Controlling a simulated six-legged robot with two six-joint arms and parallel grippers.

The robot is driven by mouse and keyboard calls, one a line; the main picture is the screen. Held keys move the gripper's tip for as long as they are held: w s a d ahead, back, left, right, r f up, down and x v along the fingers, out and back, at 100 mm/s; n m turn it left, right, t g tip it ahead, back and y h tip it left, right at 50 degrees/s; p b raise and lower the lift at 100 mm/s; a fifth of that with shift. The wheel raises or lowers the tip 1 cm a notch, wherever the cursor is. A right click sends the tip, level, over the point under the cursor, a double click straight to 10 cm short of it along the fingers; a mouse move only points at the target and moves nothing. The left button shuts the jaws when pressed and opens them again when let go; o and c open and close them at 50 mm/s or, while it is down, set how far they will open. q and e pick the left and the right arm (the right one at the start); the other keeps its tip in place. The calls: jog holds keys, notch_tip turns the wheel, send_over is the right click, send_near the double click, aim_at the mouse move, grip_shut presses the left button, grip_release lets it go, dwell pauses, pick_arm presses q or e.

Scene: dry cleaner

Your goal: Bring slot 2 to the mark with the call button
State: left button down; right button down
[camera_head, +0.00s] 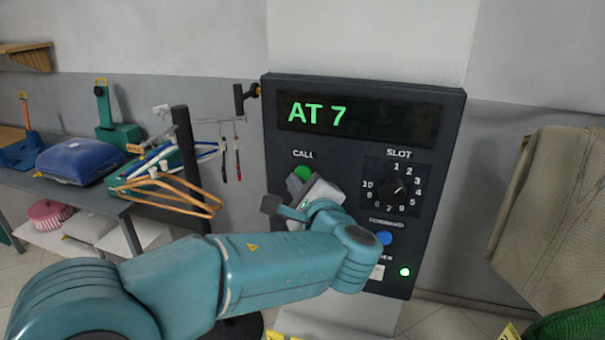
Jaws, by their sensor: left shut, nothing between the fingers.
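The dark control panel (345,135) stands ahead, its display (358,118) reading "AT 7" in green. The green call button (303,173) sits under the word CALL, its lower part covered by my left gripper. The slot dial (393,187) is to its right, numbered around the rim; its pointer leans to the upper right, but I cannot tell the exact number. My left gripper (306,186) is shut and empty, its tips at the call button; I cannot tell whether they touch it. My right gripper is not in view.
A blue button (384,238) and a lit green lamp (405,272) are lower on the panel; my arm hides part of this area. Wooden hangers (170,190) hang by a dark post (187,150) at left. A beige cloth (550,215) hangs at right.

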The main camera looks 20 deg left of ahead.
pick_arm(q)
jog(key=shift+w, duration=0.15)
dwell(0.7)
jog(key=shift+w, duration=0.3)
jog(key=shift+w, duration=0.4)
dwell(0.5)
dwell(0.4)
jog(key=shift+s+b, duration=0.65)
jog(key=shift+s, duration=0.2)
